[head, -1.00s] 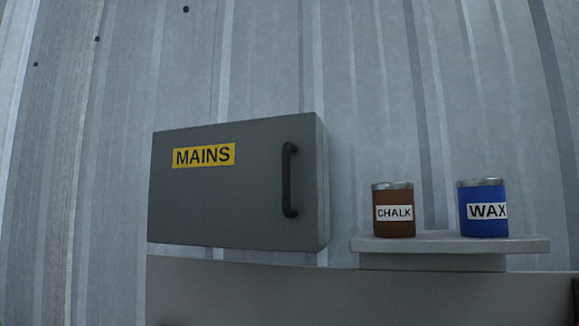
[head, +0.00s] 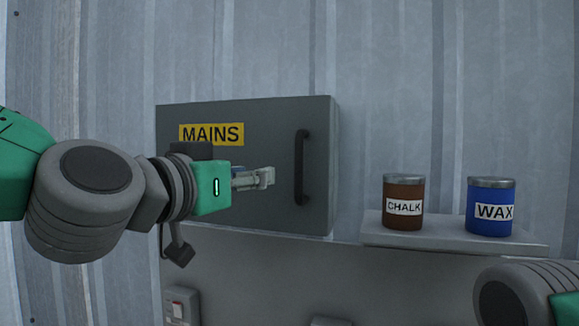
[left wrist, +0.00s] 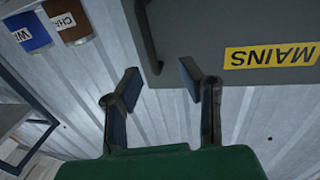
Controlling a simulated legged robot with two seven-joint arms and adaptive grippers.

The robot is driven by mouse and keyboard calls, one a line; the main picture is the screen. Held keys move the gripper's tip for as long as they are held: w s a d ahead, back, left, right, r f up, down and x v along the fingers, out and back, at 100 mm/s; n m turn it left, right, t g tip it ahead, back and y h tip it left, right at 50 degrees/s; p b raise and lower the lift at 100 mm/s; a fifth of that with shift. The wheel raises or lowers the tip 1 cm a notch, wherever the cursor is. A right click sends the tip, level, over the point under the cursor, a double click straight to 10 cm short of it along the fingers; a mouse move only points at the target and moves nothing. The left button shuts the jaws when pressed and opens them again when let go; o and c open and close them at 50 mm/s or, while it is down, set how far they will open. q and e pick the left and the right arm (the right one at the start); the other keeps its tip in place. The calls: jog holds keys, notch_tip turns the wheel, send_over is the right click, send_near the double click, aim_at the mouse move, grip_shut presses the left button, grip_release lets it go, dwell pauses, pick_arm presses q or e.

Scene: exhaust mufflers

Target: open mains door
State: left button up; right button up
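The grey mains box has a closed door (head: 240,190) with a yellow MAINS label (head: 225,134). Its dark vertical handle (head: 301,168) is near the door's right edge. My left gripper (head: 266,178) is in front of the door, a little left of the handle in the head view. In the left wrist view, which is upside down, the left gripper (left wrist: 160,82) has its two fingers apart and nothing between the tips. The handle (left wrist: 147,38) shows just beyond the fingertips, and I see no grip on it. My right gripper is out of view.
A brown CHALK can (head: 403,190) and a blue WAX can (head: 490,193) stand on a small shelf (head: 455,244) right of the box. A switch (head: 181,305) is below. Part of my right arm shows at bottom right.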

aim_at(298, 170)
pick_arm(q)
jog(key=w+d, duration=0.4)
jog(key=w+d+p, duration=0.1)
jog(key=w+d, duration=0.3)
jog(key=shift+w+d, duration=0.15)
jog(key=shift+d, duration=0.15)
jog(key=shift+w+p, duration=0.25)
jog(key=shift+p, duration=0.05)
jog(key=shift+w+a, duration=0.3)
jog(key=shift+a, duration=1.05)
jog(key=shift+s, duration=0.1)
jog(key=c, duration=0.5)
jog(key=shift+d, duration=0.45)
grip_shut()
jog(key=shift+s+d+r, duration=0.1)
jog(key=shift+d, duration=0.35)
jog(key=shift+a, duration=0.1)
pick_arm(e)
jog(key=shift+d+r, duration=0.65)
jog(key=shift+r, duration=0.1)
